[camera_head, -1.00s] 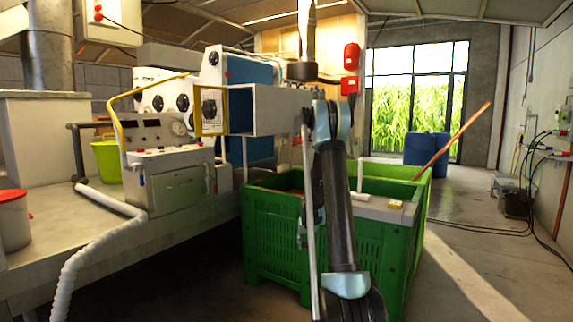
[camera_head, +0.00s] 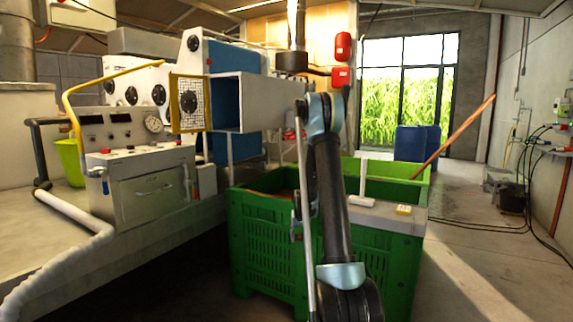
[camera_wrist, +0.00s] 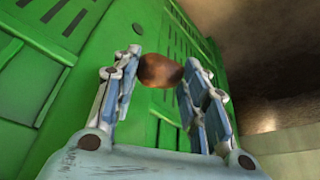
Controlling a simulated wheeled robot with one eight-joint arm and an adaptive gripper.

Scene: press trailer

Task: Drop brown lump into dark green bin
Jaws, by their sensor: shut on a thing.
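The brown lump (camera_wrist: 160,71) is a small rounded piece held between the fingertips of my gripper (camera_wrist: 157,75) in the wrist view. The fingers are shut on it from both sides. A green slatted bin wall (camera_wrist: 60,70) stands close behind the lump in that view. In the head view the green bin (camera_head: 262,240) stands ahead, with my arm in front of it.
A board with a small yellow object (camera_head: 404,210) rests on the bin's rim. The machine (camera_head: 150,185) stands on a bench at left. Blue barrels (camera_head: 412,143) stand behind. The floor at right is mostly clear.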

